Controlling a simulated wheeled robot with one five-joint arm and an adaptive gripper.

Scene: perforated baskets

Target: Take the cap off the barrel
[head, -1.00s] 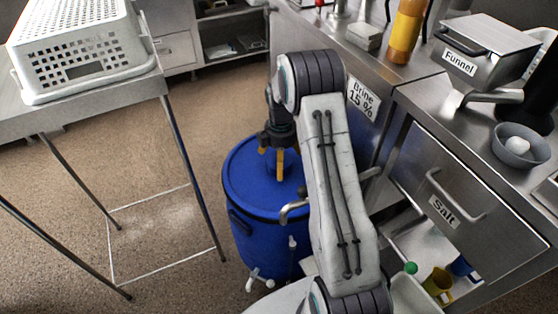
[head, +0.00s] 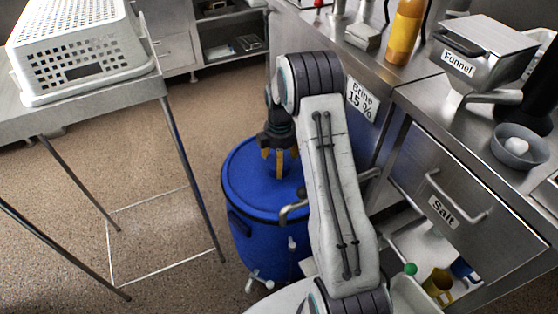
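The blue barrel (head: 245,190) stands on the floor, upright, between the metal table and the steel counter. My gripper (head: 279,162) points down over the barrel's blue top, near its middle, with its yellow fingers close to the surface. I cannot tell whether the fingers touch anything or how far apart they are. No separate cap shows; the spot under the fingers is hidden by my gripper, and my arm covers the barrel's right part.
A white perforated basket (head: 85,50) sits on the metal table at the left. The counter at the right holds an orange bottle (head: 405,30), a box labelled Funnel (head: 482,58) and a grey bowl (head: 520,148). A drawer labelled Salt (head: 455,190) has a bar handle.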

